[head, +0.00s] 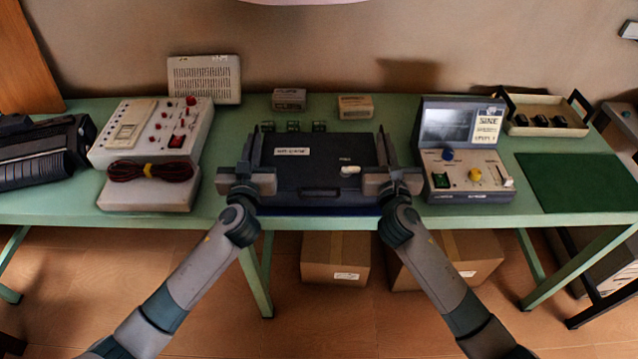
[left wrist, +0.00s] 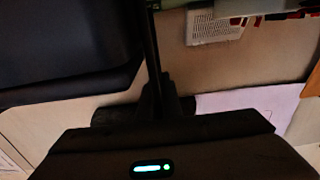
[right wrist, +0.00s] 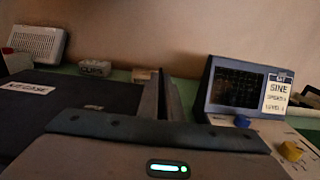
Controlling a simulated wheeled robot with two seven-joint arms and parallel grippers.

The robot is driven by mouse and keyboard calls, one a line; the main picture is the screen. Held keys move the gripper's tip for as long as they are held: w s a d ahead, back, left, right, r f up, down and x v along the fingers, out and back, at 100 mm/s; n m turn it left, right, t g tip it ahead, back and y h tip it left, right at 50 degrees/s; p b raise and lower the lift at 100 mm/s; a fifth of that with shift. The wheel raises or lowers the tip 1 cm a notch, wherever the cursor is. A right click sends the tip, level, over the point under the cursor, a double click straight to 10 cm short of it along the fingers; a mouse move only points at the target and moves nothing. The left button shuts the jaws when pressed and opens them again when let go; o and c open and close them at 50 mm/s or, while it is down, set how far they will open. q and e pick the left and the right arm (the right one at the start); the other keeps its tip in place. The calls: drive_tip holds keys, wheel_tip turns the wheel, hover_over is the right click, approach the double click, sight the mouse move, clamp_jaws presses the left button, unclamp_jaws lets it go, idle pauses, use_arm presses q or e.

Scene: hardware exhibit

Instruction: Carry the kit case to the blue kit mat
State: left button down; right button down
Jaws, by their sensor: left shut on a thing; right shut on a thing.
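The dark kit case (head: 318,168), with a white label and a front handle, lies level between my two grippers at the middle of the green table. My left gripper (head: 251,158) is shut on its left side, and my right gripper (head: 386,158) is shut on its right side. The blue kit mat (head: 318,211) shows only as a thin strip under the case's front edge; the case hides the rest. I cannot tell whether the case touches the mat. The case also shows in the right wrist view (right wrist: 85,100) and, as a dark surface, in the left wrist view (left wrist: 60,45).
A control box (head: 150,135) with a cable bundle stands left. A signal unit (head: 465,165) stands close right of my right gripper. Small boxes (head: 289,99) sit behind the case. A green mat (head: 575,182) and a tray (head: 540,128) are further right. Cartons (head: 335,258) are under the table.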

use_arm(q)
drive_tip(key=shift+a+f+b, duration=0.15)
drive_tip(key=shift+f+b, duration=0.15)
drive_tip(key=shift+f, duration=0.05)
use_arm(e)
drive_tip(key=shift+d+f, duration=0.1)
drive_tip(key=shift+f, duration=0.25)
use_arm(q)
drive_tip(key=c, duration=1.9)
unclamp_jaws()
drive_tip(key=shift+c, duration=0.2)
use_arm(e)
drive_tip(key=c, duration=1.9)
unclamp_jaws()
drive_tip(key=shift+c, duration=0.2)
use_arm(q)
drive_tip(key=shift+s, duration=0.1)
drive_tip(key=shift+s, duration=0.15)
drive_tip(key=s, duration=1.1)
drive_tip(key=shift+s, duration=0.35)
use_arm(e)
drive_tip(key=shift+s, duration=0.1)
drive_tip(key=s, duration=1.2)
